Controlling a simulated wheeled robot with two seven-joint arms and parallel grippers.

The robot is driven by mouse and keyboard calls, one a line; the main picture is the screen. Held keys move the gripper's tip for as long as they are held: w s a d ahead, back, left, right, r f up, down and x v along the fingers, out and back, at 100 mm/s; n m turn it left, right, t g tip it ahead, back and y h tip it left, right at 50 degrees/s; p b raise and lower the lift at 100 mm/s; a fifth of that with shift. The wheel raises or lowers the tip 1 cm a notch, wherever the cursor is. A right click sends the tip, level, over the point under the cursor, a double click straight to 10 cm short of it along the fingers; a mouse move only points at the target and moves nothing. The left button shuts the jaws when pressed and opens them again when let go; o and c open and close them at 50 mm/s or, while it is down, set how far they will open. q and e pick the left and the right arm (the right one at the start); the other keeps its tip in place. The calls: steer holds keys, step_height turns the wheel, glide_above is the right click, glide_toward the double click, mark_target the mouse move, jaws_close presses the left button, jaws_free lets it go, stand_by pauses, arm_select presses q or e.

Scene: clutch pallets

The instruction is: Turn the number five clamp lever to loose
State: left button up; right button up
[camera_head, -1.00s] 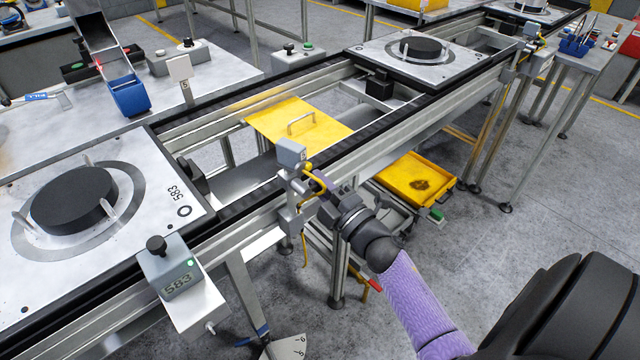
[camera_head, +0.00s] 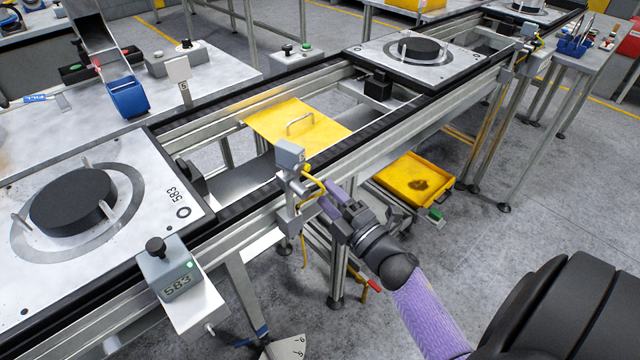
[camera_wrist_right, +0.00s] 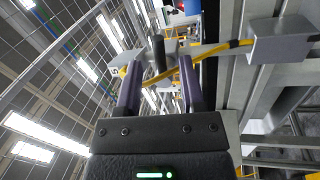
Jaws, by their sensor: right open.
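A grey box (camera_head: 290,153) with a yellow cable stands on a bracket (camera_head: 288,190) on the near side of the conveyor rail. My right gripper (camera_head: 326,199) is close beside this bracket, its purple fingers pointing at it. In the right wrist view the right gripper (camera_wrist_right: 161,68) is open, and a dark handle (camera_wrist_right: 158,52) shows in the gap between or just beyond its fingertips. I cannot tell whether they touch. This handle looks like the clamp lever, but no number shows on it. My left gripper is not in view.
A pallet marked 583 (camera_head: 196,207) with a black disc lies at left. Near it is a display box (camera_head: 170,268) with a black knob. A yellow tray (camera_head: 418,180) sits low beyond my right arm. A yellow plate (camera_head: 275,120) lies between the rails.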

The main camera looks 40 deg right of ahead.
steer(key=s+f, duration=0.1)
steer(key=s, duration=0.5)
steer(key=shift+s+d, duration=0.15)
steer(key=shift+s, duration=0.05)
steer(key=shift+f, duration=0.1)
steer(key=s+a+f+m+g+h, duration=0.15)
steer(key=s+f+m+g, duration=0.25)
steer(key=f, duration=0.5)
steer(key=s+a+f+m+g, duration=0.3)
steer(key=f+g, duration=0.1)
steer(key=f, duration=0.5)
steer(key=s+a+f+m+g, duration=0.3)
steer(key=s+f+m+g, duration=0.1)
steer(key=f, duration=0.6)
steer(key=s+a+f+m+g, duration=0.1)
steer(key=s+f+g, duration=0.2)
steer(key=s, duration=0.6)
steer(key=s+a+f+m+g, duration=0.2)
steer(key=s+f+g, duration=0.2)
steer(key=s, duration=0.5)
steer(key=shift+s+g, duration=0.25)
steer(key=shift+g, duration=0.15)
steer(key=shift+o, duration=0.3)
